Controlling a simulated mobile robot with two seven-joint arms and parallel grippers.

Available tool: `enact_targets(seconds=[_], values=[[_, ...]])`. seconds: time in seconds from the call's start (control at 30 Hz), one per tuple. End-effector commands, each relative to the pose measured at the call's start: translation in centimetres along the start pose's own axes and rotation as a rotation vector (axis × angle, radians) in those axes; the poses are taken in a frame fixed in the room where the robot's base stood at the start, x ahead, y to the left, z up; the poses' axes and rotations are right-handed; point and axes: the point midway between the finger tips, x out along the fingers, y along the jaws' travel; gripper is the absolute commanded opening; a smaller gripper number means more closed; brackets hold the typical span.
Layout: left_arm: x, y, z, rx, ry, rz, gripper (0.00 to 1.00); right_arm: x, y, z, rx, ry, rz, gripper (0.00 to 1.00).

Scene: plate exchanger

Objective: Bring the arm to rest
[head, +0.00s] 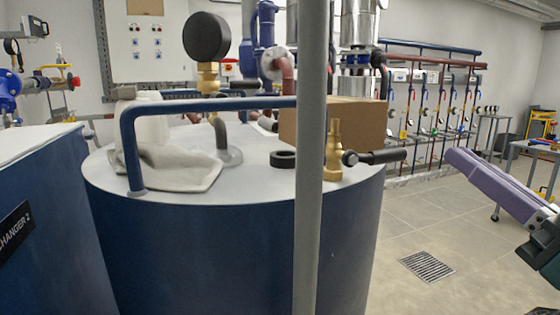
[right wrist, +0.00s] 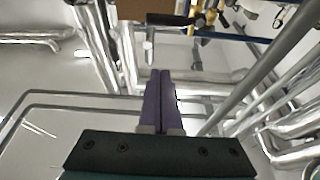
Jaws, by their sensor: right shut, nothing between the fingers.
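My right gripper (head: 455,157) comes in from the right edge of the head view, its long purple fingers pointing left and up. They lie together, shut and empty. In the right wrist view the gripper (right wrist: 160,75) points away with its fingers side by side and nothing between them. In the head view it is to the right of the large blue tank (head: 230,240), with a visible gap between its tips and the black-handled brass valve (head: 334,155) on the tank top. My left gripper is not in view.
On the tank top are a cardboard box (head: 350,120), a black ring (head: 283,159), a grey cloth (head: 180,165) and a blue rail (head: 210,108). A grey post (head: 310,200) stands in front. A work table (head: 535,150) is at the right; open floor (head: 400,220) lies between.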

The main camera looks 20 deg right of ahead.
Motion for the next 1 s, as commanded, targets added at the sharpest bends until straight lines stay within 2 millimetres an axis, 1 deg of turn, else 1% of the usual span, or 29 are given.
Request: enact_targets(seconds=[0.07, 0.13, 0.17, 0.27, 0.3, 0.37, 0.43, 0.47, 0.5, 0.57, 0.6, 0.73, 0.8, 0.87, 0.9, 1.0], values=[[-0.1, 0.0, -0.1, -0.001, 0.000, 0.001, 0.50, 0.1, 0.0, 0.4, 0.000, -0.030, 0.020, 0.00], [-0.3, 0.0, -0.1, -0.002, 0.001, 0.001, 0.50, 0.1, 0.1, 1.4, -0.003, -0.096, 0.058, 0.00], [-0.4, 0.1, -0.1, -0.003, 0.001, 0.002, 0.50, 0.0, 0.1, 2.1, -0.007, -0.137, 0.079, 0.00], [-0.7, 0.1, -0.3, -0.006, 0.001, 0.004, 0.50, -0.8, -0.2, 4.9, -0.016, -0.327, 0.156, 0.00], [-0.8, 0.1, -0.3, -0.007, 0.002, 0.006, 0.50, -1.5, -0.6, 6.2, -0.020, -0.422, 0.182, 0.00], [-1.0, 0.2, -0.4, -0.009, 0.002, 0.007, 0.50, -3.0, -1.4, 8.1, -0.029, -0.570, 0.207, 0.00], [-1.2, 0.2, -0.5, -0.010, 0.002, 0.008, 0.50, -5.2, -2.6, 10.0, -0.040, -0.749, 0.215, 0.00], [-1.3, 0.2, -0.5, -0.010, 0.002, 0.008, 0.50, -6.3, -3.3, 10.7, -0.043, -0.825, 0.210, 0.00], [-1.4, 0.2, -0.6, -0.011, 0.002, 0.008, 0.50, -7.8, -4.2, 11.4, -0.050, -0.923, 0.200, 0.00], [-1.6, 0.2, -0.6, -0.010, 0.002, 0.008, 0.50, -10.1, -5.6, 12.2, -0.058, -1.061, 0.173, 0.00], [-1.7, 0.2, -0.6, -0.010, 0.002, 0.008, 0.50, -11.7, -6.5, 12.5, -0.065, -1.149, 0.150, 0.00], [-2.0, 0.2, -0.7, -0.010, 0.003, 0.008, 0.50, -16.6, -9.5, 12.4, -0.085, -1.400, 0.051, 0.00], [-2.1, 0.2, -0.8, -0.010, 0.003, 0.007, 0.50, -19.2, -10.9, 11.9, -0.095, -1.523, -0.015, 0.00], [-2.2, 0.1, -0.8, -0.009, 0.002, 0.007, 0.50, -21.4, -12.1, 11.2, -0.106, -1.620, -0.077, 0.00], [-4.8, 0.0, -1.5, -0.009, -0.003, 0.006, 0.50, -20.1, -11.9, 8.7, -0.108, -1.607, -0.066, 0.00], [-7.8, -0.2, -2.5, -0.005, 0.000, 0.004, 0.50, -19.0, -11.9, 5.8, -0.107, -1.606, -0.062, 0.00]])
